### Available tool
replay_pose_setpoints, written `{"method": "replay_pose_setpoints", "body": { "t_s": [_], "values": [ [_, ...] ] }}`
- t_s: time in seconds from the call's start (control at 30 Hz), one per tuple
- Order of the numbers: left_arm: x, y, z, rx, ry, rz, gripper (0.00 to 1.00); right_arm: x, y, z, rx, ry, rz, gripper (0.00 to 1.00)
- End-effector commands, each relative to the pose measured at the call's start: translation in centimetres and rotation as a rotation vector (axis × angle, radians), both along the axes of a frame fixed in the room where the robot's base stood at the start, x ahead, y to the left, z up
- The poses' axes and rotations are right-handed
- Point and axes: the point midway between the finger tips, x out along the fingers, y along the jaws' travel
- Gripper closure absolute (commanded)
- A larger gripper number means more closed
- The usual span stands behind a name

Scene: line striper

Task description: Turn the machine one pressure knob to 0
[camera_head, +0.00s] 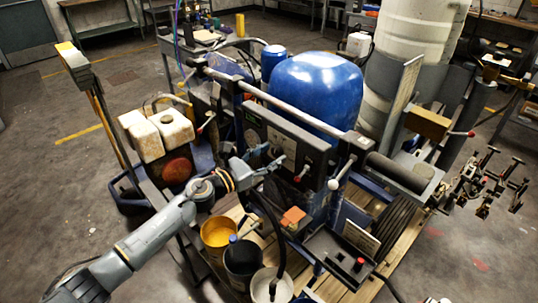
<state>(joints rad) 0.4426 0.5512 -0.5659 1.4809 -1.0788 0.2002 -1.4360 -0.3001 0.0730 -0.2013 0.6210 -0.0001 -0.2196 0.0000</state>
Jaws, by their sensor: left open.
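The line striper machine has a big blue tank (316,88) behind a grey control panel (311,155). My left arm comes in from the lower left, and my left gripper (272,157) is at the front of the panel's left-middle part. Its fingers are open and small in the picture. The pressure knob cannot be told apart here; the gripper covers part of the panel, and I cannot tell whether it touches anything. A lever with a red ball end (297,179) sticks out just right of the gripper. My right gripper is not in view.
A long grey bar (275,101) runs above the panel. Below stand a yellow bucket (217,232), a dark bucket (242,262) and a white bucket (272,286) on a wooden pallet. White jugs (172,133) stand left. The floor at far left is clear.

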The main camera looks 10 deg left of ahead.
Motion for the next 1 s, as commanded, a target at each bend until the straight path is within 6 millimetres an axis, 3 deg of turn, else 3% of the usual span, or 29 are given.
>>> {"method": "replay_pose_setpoints", "body": {
  "t_s": [0.1, 0.13, 0.3, 0.4, 0.77, 1.0],
  "values": [
    [-0.02, 0.01, -0.02, 0.0, 0.0, 0.0, 0.46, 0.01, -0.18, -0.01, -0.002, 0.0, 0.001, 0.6],
    [-0.02, 0.03, -0.02, 0.0, 0.0, 0.0, 0.5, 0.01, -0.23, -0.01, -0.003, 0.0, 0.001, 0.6],
    [-0.03, 0.05, -0.02, 0.0, 0.0, 0.001, 0.85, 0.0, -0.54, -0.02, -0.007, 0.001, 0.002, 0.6],
    [-0.03, 0.05, -0.02, 0.0, 0.0, 0.001, 1.0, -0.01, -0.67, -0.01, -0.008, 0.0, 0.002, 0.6],
    [-0.03, 0.07, -0.02, -0.048, 0.033, 0.001, 1.0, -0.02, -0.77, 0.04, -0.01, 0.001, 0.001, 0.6],
    [-0.02, 0.08, 0.0, -0.182, 0.12, 0.001, 1.0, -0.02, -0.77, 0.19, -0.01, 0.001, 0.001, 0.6]
  ]
}}
